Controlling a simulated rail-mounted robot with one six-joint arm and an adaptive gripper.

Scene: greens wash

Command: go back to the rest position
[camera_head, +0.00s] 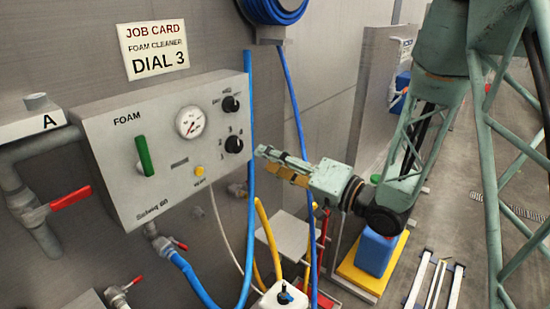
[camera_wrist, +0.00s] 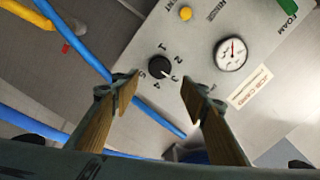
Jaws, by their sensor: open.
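My gripper (camera_head: 264,157) is open and empty, just right of the grey foam panel (camera_head: 130,150). In the wrist view its two fingers (camera_wrist: 160,84) stand apart, with the lower black dial (camera_wrist: 159,67) seen between and beyond them. That dial (camera_head: 234,144) is numbered 1 to 5, and its light mark seems to point towards 3. The fingers appear clear of it. The job card (camera_head: 153,49) above the panel reads "FOAM CLEANER DIAL 3".
The panel also bears a gauge (camera_head: 190,122), a green handle (camera_head: 143,156), a yellow button (camera_head: 199,170) and an upper knob (camera_head: 231,104). Blue hoses (camera_head: 249,120) hang close to my gripper. A blue container (camera_head: 375,252) stands on a yellow base below my arm.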

